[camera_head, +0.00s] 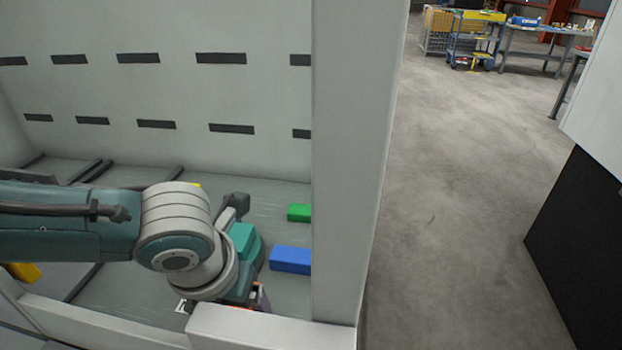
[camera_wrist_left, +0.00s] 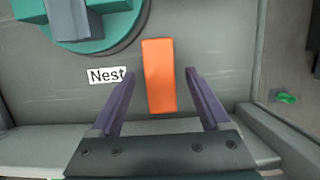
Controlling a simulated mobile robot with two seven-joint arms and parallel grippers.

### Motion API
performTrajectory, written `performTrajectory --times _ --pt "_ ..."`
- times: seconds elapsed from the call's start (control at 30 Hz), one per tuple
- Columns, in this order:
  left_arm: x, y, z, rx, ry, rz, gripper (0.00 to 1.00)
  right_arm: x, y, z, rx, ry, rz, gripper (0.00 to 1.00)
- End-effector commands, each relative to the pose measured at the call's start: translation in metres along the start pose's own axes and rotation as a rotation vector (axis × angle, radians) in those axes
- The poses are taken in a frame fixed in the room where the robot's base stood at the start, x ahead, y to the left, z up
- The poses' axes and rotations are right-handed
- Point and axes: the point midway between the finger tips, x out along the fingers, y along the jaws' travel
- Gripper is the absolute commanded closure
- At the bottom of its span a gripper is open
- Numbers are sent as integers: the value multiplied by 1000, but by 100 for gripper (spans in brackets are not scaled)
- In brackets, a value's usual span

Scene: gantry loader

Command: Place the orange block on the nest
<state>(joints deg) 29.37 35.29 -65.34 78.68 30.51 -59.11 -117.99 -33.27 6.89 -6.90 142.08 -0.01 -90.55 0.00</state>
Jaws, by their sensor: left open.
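The orange block (camera_wrist_left: 160,78) shows in the left wrist view on the grey surface, its long side running up the picture. My left gripper (camera_wrist_left: 159,80) is open, with one finger on each side of the block and a gap visible on both sides. A white "Nest" label (camera_wrist_left: 106,75) lies left of the block. A round teal fixture (camera_wrist_left: 130,30) with a grey part on it stands above the label. I cannot tell whether this fixture is the nest. In the head view my left arm largely hides this area, and the left fingers (camera_head: 262,297) show only partly.
A blue block (camera_head: 290,260) and a green block (camera_head: 299,212) lie right of my arm. A pale ledge (camera_head: 270,330) runs along the front, and a pale post (camera_head: 345,160) stands at the right. Slotted wall panels (camera_head: 180,90) close the back. Open floor lies beyond the post.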

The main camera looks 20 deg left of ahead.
Motion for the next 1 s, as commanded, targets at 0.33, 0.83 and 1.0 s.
performTrajectory --times 0.33,0.83,1.0 --pt "4 0 -1 0 0 0 20 2 0 0 0 0 0 26" --pt "4 0 -1 0 0 0 57 2 0 0 0 1 0 26" --pt "4 0 -1 0 0 0 76 2 0 0 0 1 0 26"
